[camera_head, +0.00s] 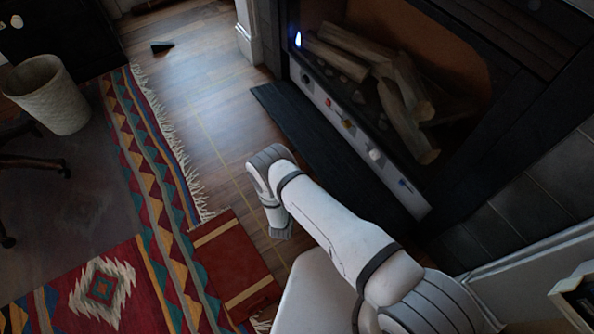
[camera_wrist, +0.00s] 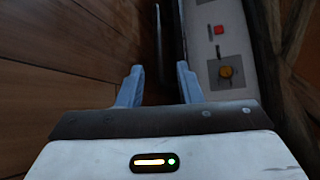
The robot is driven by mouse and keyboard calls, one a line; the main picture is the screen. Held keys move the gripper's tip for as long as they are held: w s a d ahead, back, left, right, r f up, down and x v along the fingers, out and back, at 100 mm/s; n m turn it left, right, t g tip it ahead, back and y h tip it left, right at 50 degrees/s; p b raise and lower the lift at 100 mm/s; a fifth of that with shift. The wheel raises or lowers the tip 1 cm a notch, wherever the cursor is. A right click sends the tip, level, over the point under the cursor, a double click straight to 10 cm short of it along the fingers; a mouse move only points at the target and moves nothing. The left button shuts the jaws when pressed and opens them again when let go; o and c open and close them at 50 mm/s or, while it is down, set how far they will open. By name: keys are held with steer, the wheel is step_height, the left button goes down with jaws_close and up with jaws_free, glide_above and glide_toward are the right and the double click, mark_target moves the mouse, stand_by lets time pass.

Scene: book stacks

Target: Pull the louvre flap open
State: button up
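I cannot clearly pick out a louvre flap in either view. The fireplace (camera_head: 455,25) has a pale control strip (camera_head: 397,181) along its lower front, with small coloured controls. In the wrist view the strip (camera_wrist: 229,91) shows a red button (camera_wrist: 219,30) and an amber knob (camera_wrist: 226,71). A thin, dark upright edge (camera_wrist: 159,45) lies ahead between my fingers; I cannot tell whether it belongs to the flap. My gripper (camera_wrist: 160,82) is open with nothing between its fingers. In the head view my gripper (camera_head: 281,233) hangs low over the floor, left of the fireplace.
A dark hearth slab (camera_head: 300,125) runs along the fireplace base. A white basket (camera_head: 50,95) stands far left.

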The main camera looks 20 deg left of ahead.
steer(key=b+x, duration=0.3)
steer(key=x, duration=0.4)
steer(key=shift+s+f, duration=0.1)
steer(key=shift+w+a, duration=0.1)
steer(key=shift+w, duration=0.25)
steer(key=shift+c, duration=0.3)
jaws_close()
